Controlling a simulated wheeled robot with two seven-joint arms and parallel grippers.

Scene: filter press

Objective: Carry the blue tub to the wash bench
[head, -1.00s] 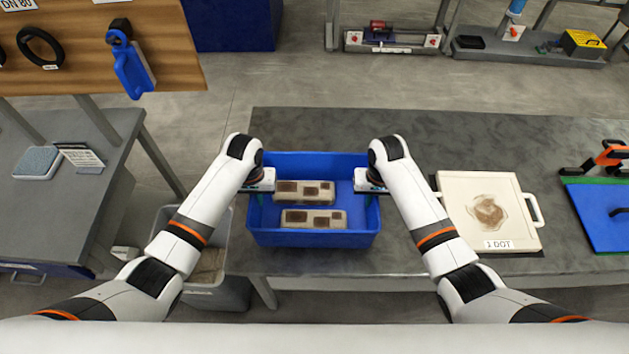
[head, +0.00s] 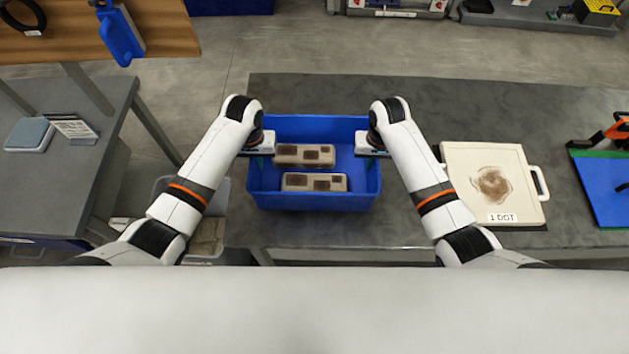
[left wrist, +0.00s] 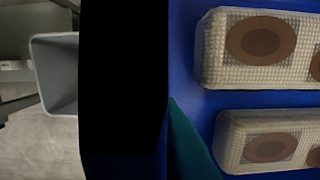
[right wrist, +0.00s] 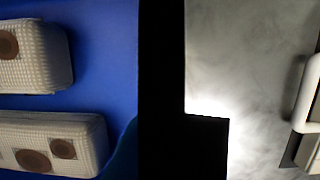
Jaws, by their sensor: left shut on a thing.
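The blue tub (head: 315,199) is over the dark grey bench, upright, with two pale, brown-spotted blocks inside, a rear one (head: 304,155) and a front one (head: 314,182). I cannot tell whether its base touches the bench. My left gripper (head: 262,146) is shut on the tub's left wall. My right gripper (head: 368,148) is at the right wall; its fingers are hidden in the head view and dark in the right wrist view. The tub's blue inside shows in the left wrist view (left wrist: 188,60) and right wrist view (right wrist: 108,70). No bench is readably labelled as the wash bench.
A cream plate (head: 516,165) marked "1 DOT" lies right of the tub on the dark grey bench (head: 400,255). A blue board (head: 606,205) is further right. A grey table (head: 70,190) with a pad stands left, and a grey bin (head: 207,250) between.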

